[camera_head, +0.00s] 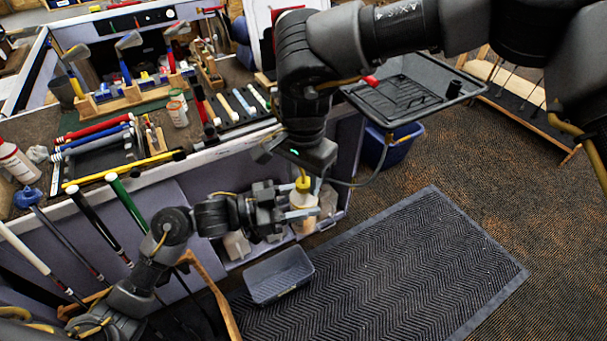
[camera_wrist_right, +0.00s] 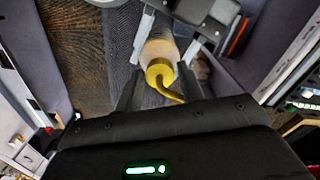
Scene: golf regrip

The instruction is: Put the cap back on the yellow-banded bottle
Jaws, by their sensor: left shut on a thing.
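The bottle (camera_head: 304,200) has a pale cream body and stands upright off the front of the workbench. My left gripper (camera_head: 291,213) is shut on the bottle from its left side. A yellow cap with a bent spout (camera_wrist_right: 159,73) is at the bottle's top; it also shows in the head view (camera_head: 303,184). I cannot tell whether the cap is seated or only resting there. My right gripper (camera_wrist_right: 160,88) points down over the cap, its two fingers spread either side of it with small gaps. The bottle body (camera_wrist_right: 158,48) shows beyond the cap.
The workbench (camera_head: 225,150) at left holds golf clubs, grips, jars and tools. A black tray (camera_head: 415,88) and a blue tub (camera_head: 392,148) are at the right.

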